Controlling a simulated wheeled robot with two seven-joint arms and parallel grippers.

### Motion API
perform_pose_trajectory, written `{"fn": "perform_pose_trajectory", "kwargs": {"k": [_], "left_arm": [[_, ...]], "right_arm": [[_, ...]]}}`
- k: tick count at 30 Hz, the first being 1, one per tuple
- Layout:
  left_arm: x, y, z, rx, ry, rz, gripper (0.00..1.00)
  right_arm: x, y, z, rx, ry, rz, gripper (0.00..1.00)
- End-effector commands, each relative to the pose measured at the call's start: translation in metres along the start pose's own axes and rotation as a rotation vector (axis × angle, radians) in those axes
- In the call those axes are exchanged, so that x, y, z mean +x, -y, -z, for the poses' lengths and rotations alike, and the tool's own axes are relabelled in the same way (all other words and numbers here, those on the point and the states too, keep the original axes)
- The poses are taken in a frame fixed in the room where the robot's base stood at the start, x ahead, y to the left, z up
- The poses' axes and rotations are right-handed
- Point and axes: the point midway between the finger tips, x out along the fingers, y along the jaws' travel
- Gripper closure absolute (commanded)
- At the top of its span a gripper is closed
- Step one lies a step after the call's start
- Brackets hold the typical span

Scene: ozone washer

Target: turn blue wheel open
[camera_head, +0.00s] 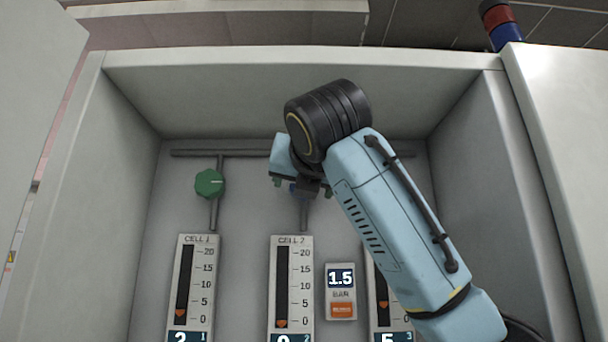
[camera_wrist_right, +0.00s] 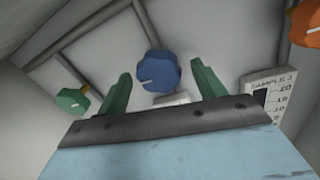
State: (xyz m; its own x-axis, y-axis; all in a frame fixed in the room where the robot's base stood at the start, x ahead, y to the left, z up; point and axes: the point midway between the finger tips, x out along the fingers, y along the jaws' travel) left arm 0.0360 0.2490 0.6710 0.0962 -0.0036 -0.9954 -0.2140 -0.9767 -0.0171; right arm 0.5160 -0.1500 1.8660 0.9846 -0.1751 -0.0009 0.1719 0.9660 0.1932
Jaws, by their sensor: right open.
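The blue wheel (camera_wrist_right: 158,73) with a white mark on its face shows in the right wrist view, in line with the gap between my right gripper's two green fingers. Its distance from the fingertips is hard to judge. My right gripper (camera_head: 302,189) is open, with nothing held. In the head view it is at the pipe above the CELL 2 gauge. My arm hides most of the blue wheel there; only a small blue patch shows. My left gripper is not in view.
A green wheel (camera_head: 210,184) is on the left pipe above the CELL 1 gauge (camera_head: 190,280). The CELL 2 gauge (camera_head: 291,285) and a 1.5 display (camera_head: 340,290) are below. An orange wheel (camera_wrist_right: 306,22) is at the wrist view's right. Cabinet walls enclose both sides.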

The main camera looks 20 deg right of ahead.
Motion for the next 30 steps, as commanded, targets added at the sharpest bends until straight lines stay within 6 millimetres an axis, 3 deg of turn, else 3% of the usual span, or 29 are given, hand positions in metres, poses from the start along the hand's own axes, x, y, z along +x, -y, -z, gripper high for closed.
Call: {"fn": "perform_pose_trajectory", "kwargs": {"k": [4,13,23,30], "left_arm": [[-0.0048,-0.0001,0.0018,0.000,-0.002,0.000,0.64],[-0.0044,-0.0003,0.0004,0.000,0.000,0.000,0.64],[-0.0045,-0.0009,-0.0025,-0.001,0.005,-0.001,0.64],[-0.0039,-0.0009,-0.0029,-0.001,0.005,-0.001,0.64]], "right_arm": [[0.0105,0.0003,-0.0001,0.000,-0.001,0.001,0.31],[0.0121,0.0003,0.0007,0.000,0.000,0.000,0.31],[0.0117,0.0001,0.0005,0.000,0.000,0.000,0.74],[0.0115,-0.0002,0.0006,0.018,0.002,-0.001,0.75]]}}
